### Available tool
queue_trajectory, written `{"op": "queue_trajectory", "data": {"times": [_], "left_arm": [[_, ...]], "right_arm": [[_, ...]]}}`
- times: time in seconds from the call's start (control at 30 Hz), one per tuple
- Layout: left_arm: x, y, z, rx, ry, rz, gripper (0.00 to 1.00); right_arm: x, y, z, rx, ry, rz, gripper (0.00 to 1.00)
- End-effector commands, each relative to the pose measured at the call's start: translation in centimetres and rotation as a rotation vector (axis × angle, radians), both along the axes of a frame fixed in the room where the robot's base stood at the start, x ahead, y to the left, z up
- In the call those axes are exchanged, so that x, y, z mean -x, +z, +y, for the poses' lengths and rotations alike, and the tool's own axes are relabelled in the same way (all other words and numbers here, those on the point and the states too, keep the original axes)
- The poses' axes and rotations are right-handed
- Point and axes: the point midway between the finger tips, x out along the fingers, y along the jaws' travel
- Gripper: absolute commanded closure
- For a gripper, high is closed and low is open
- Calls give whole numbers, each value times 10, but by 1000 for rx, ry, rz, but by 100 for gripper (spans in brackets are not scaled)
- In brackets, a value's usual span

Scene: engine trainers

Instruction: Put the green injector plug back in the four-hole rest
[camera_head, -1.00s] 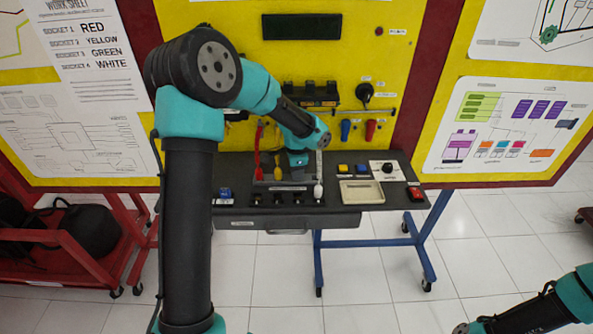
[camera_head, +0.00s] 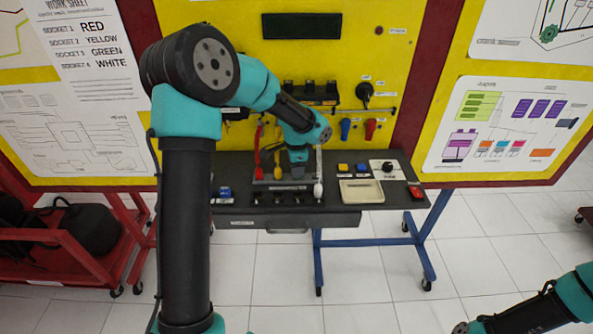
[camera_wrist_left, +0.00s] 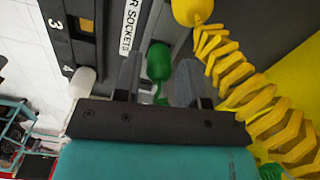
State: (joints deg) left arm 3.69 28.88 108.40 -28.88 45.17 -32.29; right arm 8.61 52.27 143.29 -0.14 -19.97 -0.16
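The green injector plug (camera_wrist_left: 159,62) shows in the left wrist view between the two fingers of my left gripper (camera_wrist_left: 158,78). The fingers stand apart, with a visible gap beside the plug. In the head view my left gripper (camera_head: 298,166) points down over the console, and it hides the green plug there. The yellow plug (camera_wrist_left: 191,10) with its coiled cord and the white plug (camera_wrist_left: 83,80) are close by. I cannot tell the four-hole rest's holes apart.
A numbered socket strip (camera_head: 262,198) runs along the console front. A beige tray (camera_head: 362,191), a knob (camera_head: 387,167) and a red switch (camera_head: 415,192) are to the right. A yellow panel (camera_head: 350,60) stands behind. My right arm shows only at the bottom right corner.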

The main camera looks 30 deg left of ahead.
Motion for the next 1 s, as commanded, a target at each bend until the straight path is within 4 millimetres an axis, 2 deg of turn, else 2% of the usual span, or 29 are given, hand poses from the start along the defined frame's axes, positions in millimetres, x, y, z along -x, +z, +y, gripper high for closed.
{"op": "queue_trajectory", "data": {"times": [0.6, 1.0], "left_arm": [[0, 38, 0, 0, 0, 0, 62], [0, 40, 0, 0, 0, 0, 62]], "right_arm": [[0, 0, 0, 0, 0, 0, 100], [0, 0, 0, 0, 0, 0, 100]]}}
